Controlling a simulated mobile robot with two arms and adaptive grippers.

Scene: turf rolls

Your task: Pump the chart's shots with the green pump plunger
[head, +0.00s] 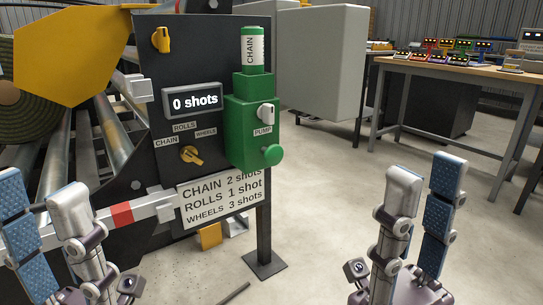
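The green pump (248,125) is mounted on the dark panel's right side, with a "PUMP" label, a white lever and a green bottle marked "CHAIN" (253,50) on top. Its round green plunger knob (272,155) sticks out at the lower right. The display (193,100) reads "0 shots". The chart (220,195) below lists chain 2 shots, rolls 1 shot, wheels 3 shots. The yellow selector (191,155) sits among the labels chain, rolls and wheels. My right gripper (427,180) is open and empty, right of and below the plunger. My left gripper (40,200) is open at the lower left, apart from the pump.
Another yellow knob (161,40) is at the panel's top. A silver bar with a red band (122,214) crosses beside the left gripper. A post (264,240) stands below the panel. A table (450,68) with several small coloured devices is at the back right.

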